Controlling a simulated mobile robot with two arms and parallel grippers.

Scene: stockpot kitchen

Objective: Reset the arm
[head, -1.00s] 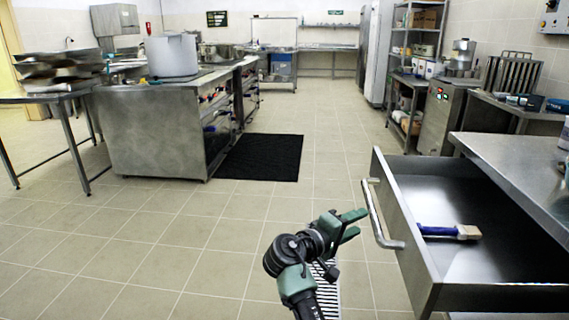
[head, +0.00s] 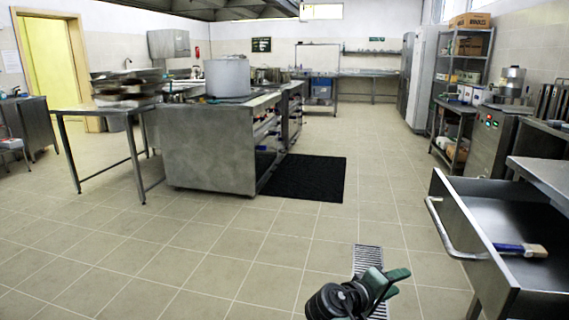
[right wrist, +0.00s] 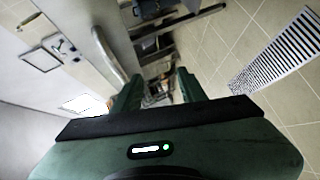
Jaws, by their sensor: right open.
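My right gripper (head: 384,284) is at the bottom of the head view, left of the open drawer and apart from its handle. It is open and empty; its two green fingers also show in the right wrist view (right wrist: 158,92) with nothing between them. My left gripper is not in view.
The open drawer (head: 474,243) with a bar handle (head: 447,232) juts out at the right, and a blue-handled brush (head: 521,249) lies in it. A steel counter with a large stockpot (head: 228,77) stands at centre left. A black mat (head: 306,177) and a floor grate (head: 369,262) lie on open tiled floor.

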